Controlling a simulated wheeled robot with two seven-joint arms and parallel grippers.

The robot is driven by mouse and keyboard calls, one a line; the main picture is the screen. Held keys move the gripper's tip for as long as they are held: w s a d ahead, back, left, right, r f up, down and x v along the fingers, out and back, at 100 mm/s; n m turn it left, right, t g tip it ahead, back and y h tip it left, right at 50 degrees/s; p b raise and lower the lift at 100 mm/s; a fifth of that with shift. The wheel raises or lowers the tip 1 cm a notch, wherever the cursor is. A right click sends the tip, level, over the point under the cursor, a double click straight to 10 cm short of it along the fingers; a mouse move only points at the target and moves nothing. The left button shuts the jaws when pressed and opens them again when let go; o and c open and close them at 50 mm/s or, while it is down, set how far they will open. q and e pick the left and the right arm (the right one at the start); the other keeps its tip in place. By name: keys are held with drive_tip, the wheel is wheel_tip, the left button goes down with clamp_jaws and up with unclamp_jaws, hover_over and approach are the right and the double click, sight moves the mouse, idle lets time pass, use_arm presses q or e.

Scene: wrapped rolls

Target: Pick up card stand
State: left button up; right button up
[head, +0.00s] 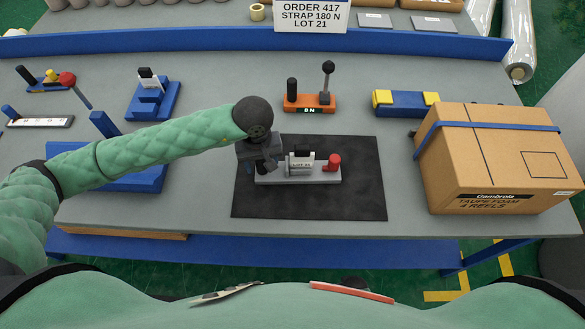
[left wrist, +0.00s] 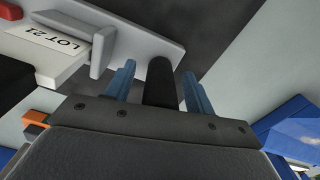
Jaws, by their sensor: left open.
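The card stand (head: 310,175) is a light grey base on the black mat (head: 350,205). It carries a small white card marked LOT 21 and a red knob at its right end. In the left wrist view, the stand (left wrist: 145,32) runs across the top, with its card (left wrist: 62,45) at the left. My left gripper (head: 266,170) is over the stand's left end and hides it in the head view. Its blue fingers (left wrist: 160,75) are open, with a dark upright post between them, close to the base. I cannot tell whether they touch it. My right gripper is not in view.
A large cardboard box (head: 480,165) stands at the right. An orange device (head: 310,103) with a lever, a blue and yellow fixture (head: 405,103) and a blue holder (head: 152,100) stand behind the mat. The mat's front and right parts are clear.

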use_arm(q)
clamp_jaws()
drive_tip(key=shift+r, duration=0.1)
drive_tip(key=shift+r, duration=0.6)
wheel_tip(320, 180, up, 3)
drive_tip(key=shift+f, duration=0.15)
drive_tip(key=s+d+r, duration=0.1)
drive_tip(key=d+r, duration=0.1)
drive_tip(key=d, duration=0.1)
drive_tip(key=s+d+r+b, duration=0.1)
drive_tip(key=d+r, duration=0.1)
drive_tip(key=d, duration=0.1)
drive_tip(key=s+d+r+b, duration=0.1)
drive_tip(key=d+r, duration=0.1)
drive_tip(key=d, duration=0.2)
drive_tip(key=shift+s, duration=0.3)
drive_tip(key=shift+s+d+r, duration=0.2)
drive_tip(key=shift+d+r, duration=0.25)
drive_tip(key=shift+d, duration=0.05)
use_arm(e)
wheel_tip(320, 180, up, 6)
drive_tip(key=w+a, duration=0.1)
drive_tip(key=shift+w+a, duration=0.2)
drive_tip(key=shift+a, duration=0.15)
